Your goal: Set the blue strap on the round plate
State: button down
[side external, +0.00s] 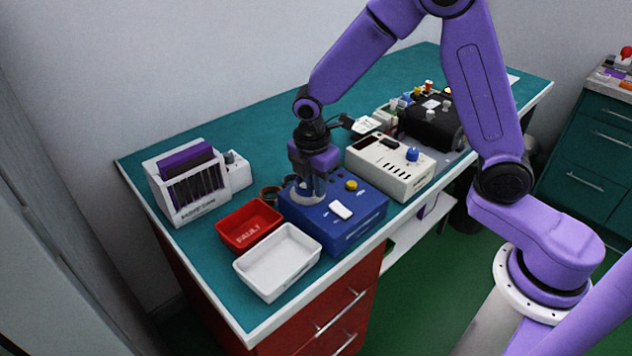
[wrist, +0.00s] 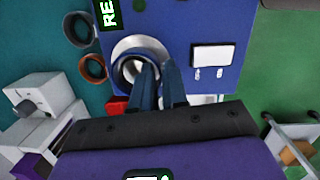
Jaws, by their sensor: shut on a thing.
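The blue strap (wrist: 122,70) shows in the wrist view as a dark blue-grey ring, partly hidden by my fingers. My gripper (wrist: 155,70) is shut on its near right side. The round plate (wrist: 140,42) is a pale silver disc on top of a blue box. In the side view my gripper (side external: 309,190) points straight down, low over the plate at the box's left part, and hides most of the strap.
The blue box (side external: 345,219) also carries a white switch and a yellow knob. Two other rings, one brown (wrist: 93,68) and one dark (wrist: 77,28), stand left of it. A red bin (side external: 248,224), a white tray (side external: 278,262) and a cream instrument (side external: 391,166) are close by.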

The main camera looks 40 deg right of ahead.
jog(key=shift+f, duration=0.5)
dwell(1.0)
jog(key=c, duration=1.1)
grip_release()
jog(key=shift+r, duration=0.1)
jog(key=shift+r, duration=2.4)
jog(key=shift+r, duration=0.1)
jog(key=shift+r, duration=1.9)
jog(key=shift+s, duration=0.1)
